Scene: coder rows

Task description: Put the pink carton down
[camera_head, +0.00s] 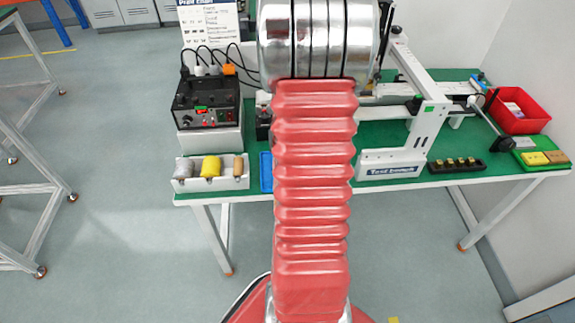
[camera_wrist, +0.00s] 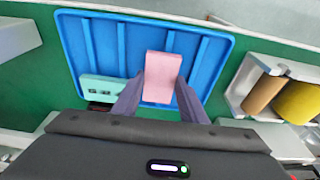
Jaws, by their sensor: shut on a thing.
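In the wrist view, the pink carton (camera_wrist: 162,70) is between the two fingers of my gripper (camera_wrist: 159,98), which is shut on it. The carton is over the blue ribbed tray (camera_wrist: 105,45), near the edge closest to my gripper. I cannot tell whether the carton touches the tray floor. A teal carton (camera_wrist: 103,88) is in the tray, left of my gripper. In the head view my red arm hides the gripper and the pink carton; only a strip of the blue tray (camera_head: 266,172) shows left of the arm.
A white holder (camera_head: 210,184) with grey, yellow and brown rolls stands beside the tray on the green table. A black power unit (camera_head: 207,104) is behind it. A white frame machine (camera_head: 428,125), a red bin (camera_head: 520,122) and a green tray (camera_head: 543,167) with yellowish blocks are right of my arm.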

